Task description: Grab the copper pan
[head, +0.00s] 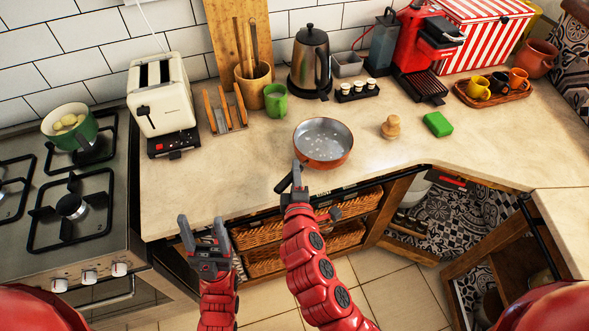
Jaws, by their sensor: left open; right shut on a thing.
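The copper pan (338,158), round with a copper outside and a grey inside, is at the front of the beige counter in the head view. Its handle side points toward me, over the counter's front edge. My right gripper (295,178) is shut on the pan's handle, which its fingers mostly hide. I cannot tell whether the pan touches the counter or is slightly raised. My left gripper (203,232) is open and empty, in front of the counter edge, to the left of the pan.
A green mug (276,100), kettle (311,62), wooden figure-like shaker (391,127) and green sponge (438,124) stand around the pan. A toaster (162,98) and the stove (110,235) are left. The counter (225,170) left of the pan is clear. Drawers with baskets (265,238) lie below.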

